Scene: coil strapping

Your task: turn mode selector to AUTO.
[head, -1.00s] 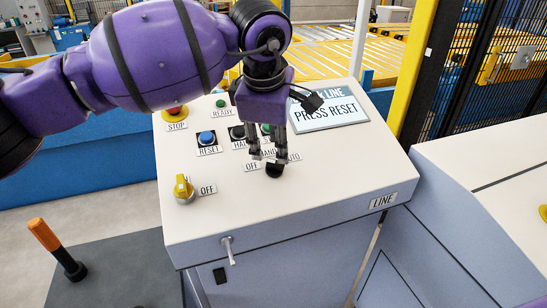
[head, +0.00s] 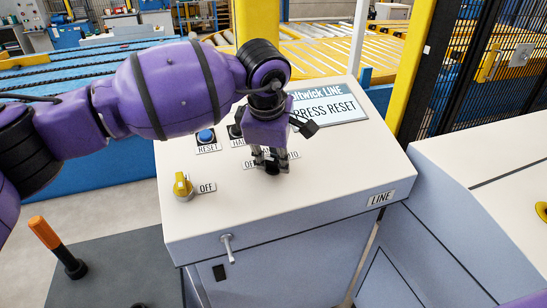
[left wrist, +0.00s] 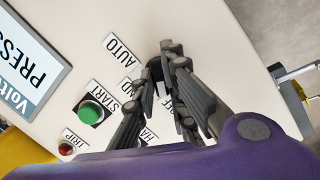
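The mode selector is a small dark knob (head: 272,171) on the white sloping panel, mostly hidden by my fingers. Labels OFF, HAND and AUTO surround it; the AUTO label (left wrist: 119,48) reads clearly in the left wrist view, the other two are partly covered. Which way the knob points is hidden. My left gripper (head: 270,160) points down at the panel with one finger on either side of the knob. In the left wrist view its fingertips (left wrist: 160,68) are close about the knob, but whether they press on it cannot be told. My right gripper is out of view.
A blue RESET button (head: 206,136) and a yellow rotary switch (head: 183,186) marked OFF sit left on the panel. A green START button (left wrist: 91,111) is close to the fingers. A screen (head: 328,106) is behind right. An orange-topped lever (head: 45,233) stands front left.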

